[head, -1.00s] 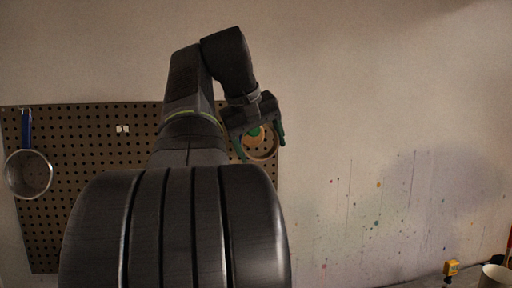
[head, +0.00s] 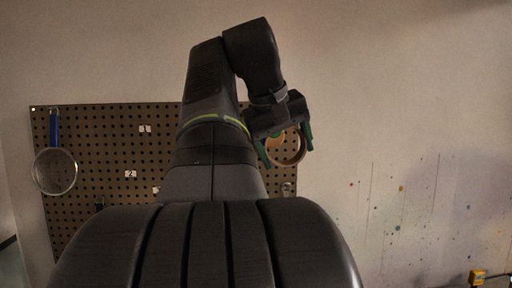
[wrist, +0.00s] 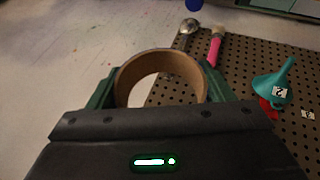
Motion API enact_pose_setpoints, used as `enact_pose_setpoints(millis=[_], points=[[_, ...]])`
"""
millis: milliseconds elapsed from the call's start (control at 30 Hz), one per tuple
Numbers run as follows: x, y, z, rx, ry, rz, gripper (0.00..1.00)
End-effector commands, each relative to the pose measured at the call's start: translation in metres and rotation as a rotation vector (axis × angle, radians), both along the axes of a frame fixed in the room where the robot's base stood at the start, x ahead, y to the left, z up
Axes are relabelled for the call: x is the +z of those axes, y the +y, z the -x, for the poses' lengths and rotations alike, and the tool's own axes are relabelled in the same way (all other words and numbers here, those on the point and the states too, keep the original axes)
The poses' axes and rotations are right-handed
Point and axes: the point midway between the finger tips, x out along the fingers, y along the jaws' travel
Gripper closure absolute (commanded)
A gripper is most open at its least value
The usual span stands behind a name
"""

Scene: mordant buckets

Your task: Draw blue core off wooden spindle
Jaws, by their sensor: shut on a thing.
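My gripper (head: 287,149) has green fingers. In the wrist view my gripper (wrist: 157,82) is shut on a tan ring (wrist: 172,62), with one finger at each side. The ring is hollow and short, like a cardboard or wooden core. In the head view the tan ring (head: 291,163) hangs between the fingers, near the pegboard's right edge. Nothing shows through its middle but the background. I see no blue core and no wooden spindle in either view.
A brown pegboard (head: 110,140) hangs on the wall, with a blue-handled sieve (head: 55,172) at its left. The wrist view shows a teal funnel (wrist: 273,86) and a pink-handled tool (wrist: 213,48) on it. The paint-spattered wall at right is bare. A yellow object (head: 477,277) stands at lower right.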

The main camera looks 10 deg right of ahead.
Motion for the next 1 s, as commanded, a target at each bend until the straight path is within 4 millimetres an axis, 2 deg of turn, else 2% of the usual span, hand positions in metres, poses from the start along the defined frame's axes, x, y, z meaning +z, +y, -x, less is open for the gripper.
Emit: enact_pose_setpoints(millis=[1000], points=[[0.000,0.000,0.042,0.000,-0.001,0.000,0.47]])
